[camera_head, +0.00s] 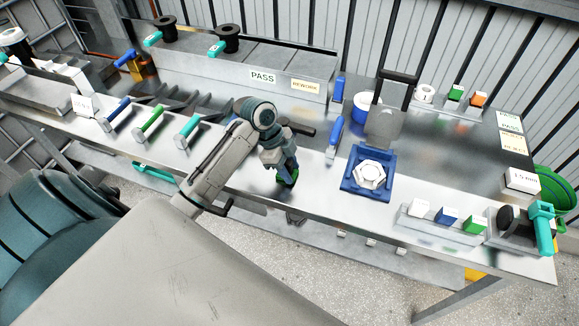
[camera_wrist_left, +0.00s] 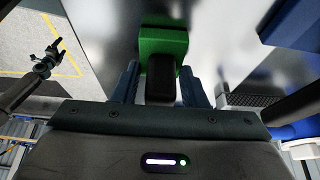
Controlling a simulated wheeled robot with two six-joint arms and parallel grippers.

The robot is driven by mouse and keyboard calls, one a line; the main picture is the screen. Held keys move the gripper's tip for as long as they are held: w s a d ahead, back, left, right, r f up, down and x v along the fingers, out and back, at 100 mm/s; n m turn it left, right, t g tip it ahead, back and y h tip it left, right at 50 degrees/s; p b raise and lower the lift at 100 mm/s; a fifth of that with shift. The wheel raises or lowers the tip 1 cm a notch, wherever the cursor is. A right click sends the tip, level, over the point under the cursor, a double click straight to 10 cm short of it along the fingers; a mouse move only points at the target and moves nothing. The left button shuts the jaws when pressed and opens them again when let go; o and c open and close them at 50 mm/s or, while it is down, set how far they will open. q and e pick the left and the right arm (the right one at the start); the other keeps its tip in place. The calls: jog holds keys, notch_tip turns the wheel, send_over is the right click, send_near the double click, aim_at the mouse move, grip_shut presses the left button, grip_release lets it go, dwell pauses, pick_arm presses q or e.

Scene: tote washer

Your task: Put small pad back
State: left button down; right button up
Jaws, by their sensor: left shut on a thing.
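My left gripper (camera_head: 283,172) is over the front part of the steel bench, left of the blue fixture. It is shut on a small green pad with a black grip. In the left wrist view the black grip sits between the fingers (camera_wrist_left: 172,88), with the green pad (camera_wrist_left: 163,42) beyond it. In the head view only a bit of the green pad (camera_head: 288,182) shows below the fingers; I cannot tell if it touches the bench. My right gripper is not in the head view.
A blue fixture (camera_head: 353,186) with a white hexagonal part stands right of my left gripper. A front right rack (camera_head: 440,230) holds white, blue and green blocks. Coloured-handled tools lie left. A dark jointed shape (camera_wrist_left: 45,65) shows in the left wrist view; I cannot tell what it is.

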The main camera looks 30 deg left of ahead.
pick_arm(q)
grip_release()
jog(key=shift+f, duration=0.1)
dwell(0.4)
dwell(0.3)
jog(key=shift+p+v, duration=0.75)
jog(key=shift+v, duration=0.1)
jog(key=p+v, duration=0.6)
jog(key=v, duration=0.1)
dwell(0.6)
